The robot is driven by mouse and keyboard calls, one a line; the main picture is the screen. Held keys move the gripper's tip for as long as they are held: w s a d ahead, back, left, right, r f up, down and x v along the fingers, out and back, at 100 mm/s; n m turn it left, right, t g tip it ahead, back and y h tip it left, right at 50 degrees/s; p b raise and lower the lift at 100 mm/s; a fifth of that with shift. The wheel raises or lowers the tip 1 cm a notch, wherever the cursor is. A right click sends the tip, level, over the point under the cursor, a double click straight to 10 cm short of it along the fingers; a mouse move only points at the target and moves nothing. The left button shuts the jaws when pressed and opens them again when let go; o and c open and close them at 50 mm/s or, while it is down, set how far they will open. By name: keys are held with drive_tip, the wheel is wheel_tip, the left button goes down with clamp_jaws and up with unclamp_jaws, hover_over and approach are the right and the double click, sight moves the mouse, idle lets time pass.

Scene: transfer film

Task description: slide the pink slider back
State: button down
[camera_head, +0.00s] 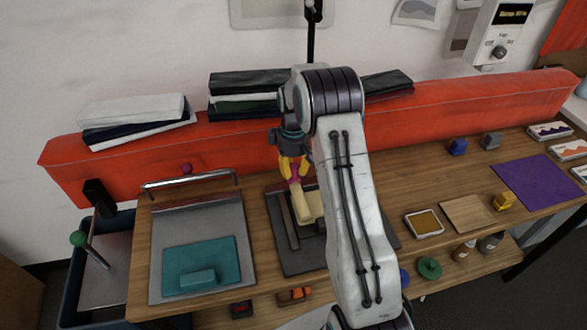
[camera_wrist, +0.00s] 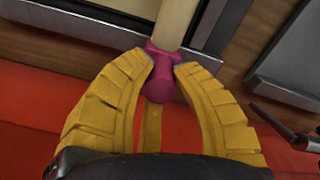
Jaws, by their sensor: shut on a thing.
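The pink slider (camera_wrist: 161,72) is a small pink knob on the end of a cream bar (camera_wrist: 170,25). My gripper (camera_wrist: 164,66) has its yellow fingers shut on the knob, one on each side, in the wrist view. In the head view my gripper (camera_head: 293,168) points down at the pink slider (camera_head: 294,182), at the back edge of a dark grey plate (camera_head: 290,262). The cream bar (camera_head: 303,203) runs forward from the knob over this plate. My arm hides the right part of the plate.
A metal tray with a teal block (camera_head: 198,278) and a raised bar handle (camera_head: 190,180) stands to the left. A long red bolster (camera_head: 440,112) lines the back, with folded cloths (camera_head: 135,118) on it. An ink pad (camera_head: 424,223) and purple sheet (camera_head: 537,184) lie to the right.

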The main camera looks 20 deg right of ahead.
drive_tip(key=shift+s, duration=0.1)
drive_tip(key=s+d, duration=0.1)
drive_tip(key=d, duration=0.5)
drive_tip(key=s+d, duration=0.1)
drive_tip(key=d, duration=0.5)
drive_tip(key=s+d, duration=0.2)
drive_tip(key=d, duration=0.4)
drive_tip(key=shift+d+f, duration=0.15)
drive_tip(key=shift+d, duration=0.25)
drive_tip(key=c, duration=1)
unclamp_jaws()
drive_tip(key=shift+w, duration=0.1)
wheel_tip(320, 180, up, 12)
drive_tip(key=shift+r, duration=0.1)
